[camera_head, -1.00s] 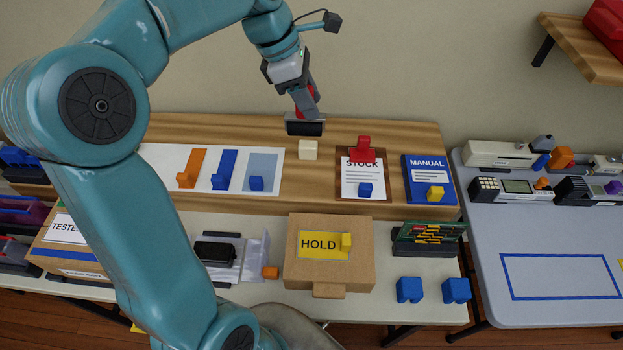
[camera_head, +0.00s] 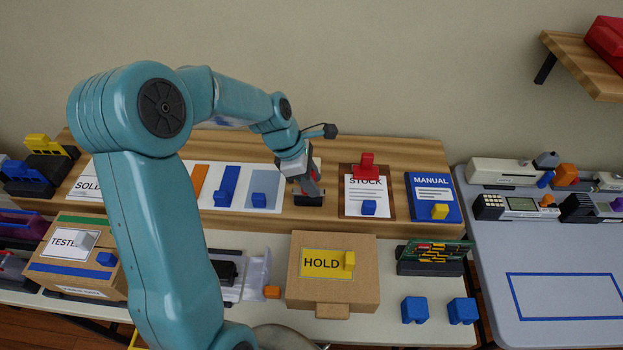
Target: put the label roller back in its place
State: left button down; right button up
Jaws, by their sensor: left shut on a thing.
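The label roller (camera_head: 308,201), a dark roller with a bit of red showing above it, is at the wooden shelf between the pale blue panel and the stock clipboard. My left gripper (camera_head: 309,187) is shut on it from above, and its fingers hide most of the handle. I cannot tell whether the roller touches the shelf or hangs just above it. The cream block seen earlier on that part of the shelf is hidden behind the gripper. My right gripper is not in view.
The stock clipboard (camera_head: 353,206) with a red clip stands close right of the roller, then the blue manual (camera_head: 420,210). The cardboard HOLD box (camera_head: 365,289) is in front, below the shelf.

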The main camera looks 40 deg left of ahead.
pick_arm(q)
jog(key=shift+f, duration=0.15)
jog(key=c, duration=0.7)
grip_release()
jog(key=shift+c, duration=0.2)
